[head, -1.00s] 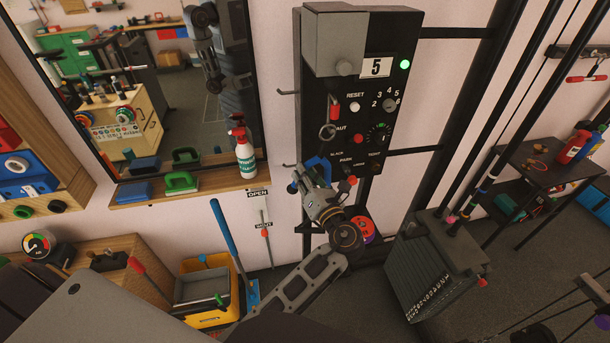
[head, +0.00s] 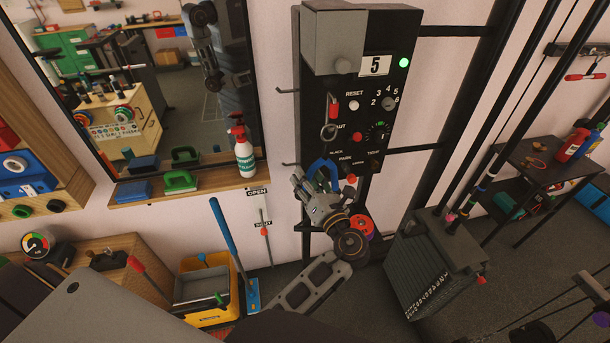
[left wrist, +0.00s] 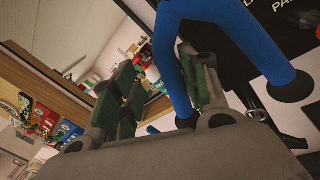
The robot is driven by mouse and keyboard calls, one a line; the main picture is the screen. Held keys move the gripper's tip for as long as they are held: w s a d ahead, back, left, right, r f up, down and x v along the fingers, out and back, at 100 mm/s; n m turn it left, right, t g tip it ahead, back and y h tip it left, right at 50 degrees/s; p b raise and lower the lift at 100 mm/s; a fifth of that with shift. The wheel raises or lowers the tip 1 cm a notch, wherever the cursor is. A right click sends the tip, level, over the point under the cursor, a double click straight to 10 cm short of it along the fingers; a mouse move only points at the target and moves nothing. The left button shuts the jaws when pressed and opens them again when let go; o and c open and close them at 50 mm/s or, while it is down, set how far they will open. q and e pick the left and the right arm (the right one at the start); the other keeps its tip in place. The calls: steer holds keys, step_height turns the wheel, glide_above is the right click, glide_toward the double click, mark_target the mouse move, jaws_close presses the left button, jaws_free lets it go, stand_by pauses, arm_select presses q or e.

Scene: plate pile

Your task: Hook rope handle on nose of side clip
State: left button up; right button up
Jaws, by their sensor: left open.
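A blue U-shaped handle (head: 322,168) with black ends shows at the lower left of the black control panel (head: 338,75). I cannot tell whether it is the rope handle. My left gripper (head: 318,190) is open at the handle. In the left wrist view, the blue handle (left wrist: 222,14) arches large over the gripper, and one leg comes down between the two green-padded fingers (left wrist: 160,90). Whether the pads touch it I cannot tell. Thin grey hooks (head: 288,91) stick out from the panel's left side; no side clip is certain. My right gripper is not in view.
A red-handled ring (head: 330,131) hangs on the panel above the gripper. A spray bottle (head: 242,150) stands on a wooden ledge at left. A grey box with dark rods (head: 432,268) stands at right. A yellow bin (head: 210,318) is below left.

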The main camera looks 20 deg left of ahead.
arm_select(q)
steer(key=shift+v, duration=2.85)
